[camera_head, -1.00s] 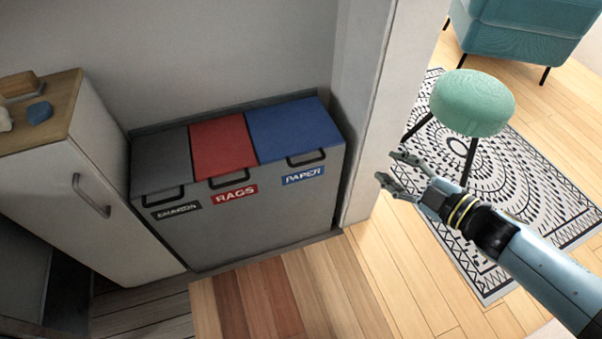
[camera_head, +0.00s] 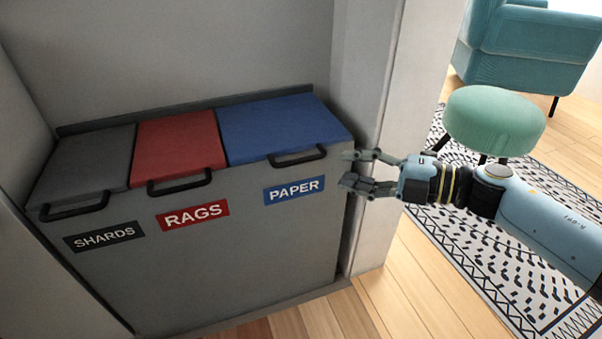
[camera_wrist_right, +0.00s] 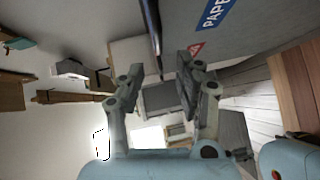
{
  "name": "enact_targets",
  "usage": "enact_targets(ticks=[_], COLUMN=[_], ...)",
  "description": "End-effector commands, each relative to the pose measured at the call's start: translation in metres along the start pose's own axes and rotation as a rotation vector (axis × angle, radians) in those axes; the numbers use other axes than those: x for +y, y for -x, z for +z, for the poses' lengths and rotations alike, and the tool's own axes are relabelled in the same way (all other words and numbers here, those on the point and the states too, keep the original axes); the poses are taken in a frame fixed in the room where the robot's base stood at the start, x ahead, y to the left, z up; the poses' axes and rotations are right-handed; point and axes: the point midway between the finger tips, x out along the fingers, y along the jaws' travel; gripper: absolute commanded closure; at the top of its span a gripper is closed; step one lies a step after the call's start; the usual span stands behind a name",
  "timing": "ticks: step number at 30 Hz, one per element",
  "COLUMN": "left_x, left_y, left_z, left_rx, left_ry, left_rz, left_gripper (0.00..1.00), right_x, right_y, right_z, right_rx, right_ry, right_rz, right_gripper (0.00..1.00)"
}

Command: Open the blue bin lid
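The blue lid (camera_head: 280,128) lies closed on the right end of a grey bin unit, above the PAPER label (camera_head: 294,190). Its black handle (camera_head: 298,158) is at the front edge. My right gripper (camera_head: 347,170) is open and empty, to the right of the handle and apart from it in the head view. In the right wrist view the fingers (camera_wrist_right: 158,85) are spread with nothing between them. The blue PAPER label (camera_wrist_right: 214,14) shows at the top there. My left gripper is not in view.
The red RAGS lid (camera_head: 178,142) and the grey SHARDS lid (camera_head: 82,165) are closed, each with a black handle. A white wall edge (camera_head: 400,70) stands right of the bin. A green stool (camera_head: 494,120) and patterned rug lie beyond.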

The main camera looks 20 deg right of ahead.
Motion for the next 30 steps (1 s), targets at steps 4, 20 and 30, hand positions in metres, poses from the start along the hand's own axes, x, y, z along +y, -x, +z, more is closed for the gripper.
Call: enact_targets(ticks=[4,20,30], left_x=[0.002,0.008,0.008], left_y=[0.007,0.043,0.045], left_z=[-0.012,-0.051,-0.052], left_rx=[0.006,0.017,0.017], left_ry=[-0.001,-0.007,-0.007], left_rz=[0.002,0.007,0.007], left_gripper=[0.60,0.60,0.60], right_x=[0.002,0.001,0.002], right_y=[-0.025,-0.101,-0.102], right_z=[0.000,0.000,0.000], right_rx=[0.000,-0.001,-0.001], right_ry=[-0.001,-0.003,-0.002], right_rz=[0.006,0.002,0.001], right_gripper=[0.66,0.66,0.75])
